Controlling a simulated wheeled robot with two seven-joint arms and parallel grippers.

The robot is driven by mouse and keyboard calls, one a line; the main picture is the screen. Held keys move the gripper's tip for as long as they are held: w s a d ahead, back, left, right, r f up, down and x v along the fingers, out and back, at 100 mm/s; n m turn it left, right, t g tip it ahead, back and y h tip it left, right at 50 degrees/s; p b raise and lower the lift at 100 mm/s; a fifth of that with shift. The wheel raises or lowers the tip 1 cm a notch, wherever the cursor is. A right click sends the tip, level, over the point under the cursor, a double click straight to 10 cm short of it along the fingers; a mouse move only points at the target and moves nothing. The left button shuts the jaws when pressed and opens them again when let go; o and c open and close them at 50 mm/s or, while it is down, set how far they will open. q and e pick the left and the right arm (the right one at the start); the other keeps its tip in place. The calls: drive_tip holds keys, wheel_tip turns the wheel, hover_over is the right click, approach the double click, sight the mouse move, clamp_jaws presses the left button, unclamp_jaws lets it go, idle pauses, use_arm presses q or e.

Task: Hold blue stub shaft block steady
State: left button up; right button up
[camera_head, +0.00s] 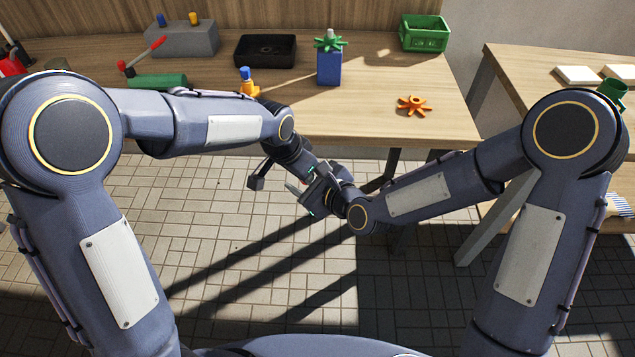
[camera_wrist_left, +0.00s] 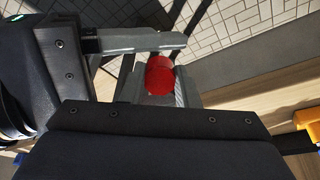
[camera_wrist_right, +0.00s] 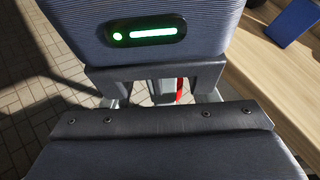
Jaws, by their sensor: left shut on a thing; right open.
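The blue block (camera_head: 329,68) stands upright on the table, with a green star-shaped piece (camera_head: 330,43) around a pale stub on its top. Neither gripper touches it. My left gripper (camera_wrist_left: 160,62) is shut on a red round-ended piece (camera_wrist_left: 160,75), well in front of the table edge. My right gripper (camera_wrist_right: 165,95) is open, close to and facing the left one. A red sliver (camera_wrist_right: 180,90) shows between them in the right wrist view. In the head view the grippers overlap, so their fingers are hard to tell apart. Part of a blue block (camera_wrist_right: 292,22) shows in the right wrist view.
An orange star-shaped piece (camera_head: 414,105) lies at the table's right. A green crate (camera_head: 425,33), a black tray (camera_head: 265,51) and a grey block with pegs (camera_head: 181,39) stand behind. An orange-and-blue piece (camera_head: 248,83) stands near the left forearm. The table's front middle is clear.

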drive_tip(key=shift+x, duration=0.9)
drive_tip(key=shift+s, duration=0.1)
drive_tip(key=c, duration=1)
use_arm(q)
drive_tip(key=o, duration=1)
use_arm(e)
drive_tip(key=shift+a, duration=0.1)
use_arm(q)
drive_tip(key=shift+d, duration=0.15)
drive_tip(key=shift+s+r, duration=0.1)
drive_tip(key=shift+s, duration=0.05)
use_arm(e)
drive_tip(key=shift+r, duration=0.1)
